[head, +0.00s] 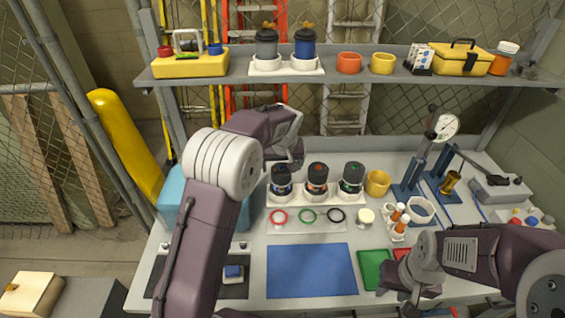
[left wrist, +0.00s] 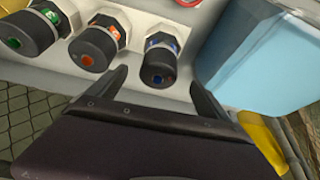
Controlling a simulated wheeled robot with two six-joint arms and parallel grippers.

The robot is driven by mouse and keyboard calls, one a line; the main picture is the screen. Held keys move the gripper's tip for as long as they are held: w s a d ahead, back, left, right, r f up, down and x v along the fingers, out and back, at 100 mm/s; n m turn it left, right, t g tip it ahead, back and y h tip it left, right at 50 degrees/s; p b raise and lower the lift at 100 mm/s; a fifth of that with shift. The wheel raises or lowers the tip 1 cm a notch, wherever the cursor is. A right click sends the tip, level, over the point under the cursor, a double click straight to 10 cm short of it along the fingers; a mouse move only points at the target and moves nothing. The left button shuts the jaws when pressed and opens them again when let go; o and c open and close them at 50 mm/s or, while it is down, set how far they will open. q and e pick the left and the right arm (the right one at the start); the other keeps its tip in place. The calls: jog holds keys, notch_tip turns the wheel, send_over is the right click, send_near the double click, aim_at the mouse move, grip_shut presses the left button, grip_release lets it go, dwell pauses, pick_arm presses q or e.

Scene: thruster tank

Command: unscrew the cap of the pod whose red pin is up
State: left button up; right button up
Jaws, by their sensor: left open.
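Three black-capped pods stand in a white rack on the bench: the blue-marked pod (head: 281,180), the orange-marked pod (head: 316,178) and the green-marked pod (head: 351,178). In the left wrist view the blue-marked pod (left wrist: 160,62) lies between the open fingers of my left gripper (left wrist: 157,85), which holds nothing. The orange-marked pod (left wrist: 97,44) and green-marked pod (left wrist: 30,34) are left of it there. Each cap end shows a coloured dot; I cannot tell clearly which red pin is up. My right gripper (head: 408,290) is low at the front right, its fingers unclear.
A blue mat (head: 311,270) is clear in front. A light blue bin (head: 172,192) stands left of the pods. A yellow cup (head: 377,183) stands right of them. A shelf (head: 350,76) runs above.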

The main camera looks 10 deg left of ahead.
aim_at(282, 171)
pick_arm(q)
jog(key=x, duration=0.6)
jog(key=shift+w+f+p, duration=0.15)
jog(key=shift+w+p, duration=0.05)
jog(key=shift+p, duration=0.2)
jog(key=shift+a+f, duration=0.1)
jog(key=shift+f, duration=0.2)
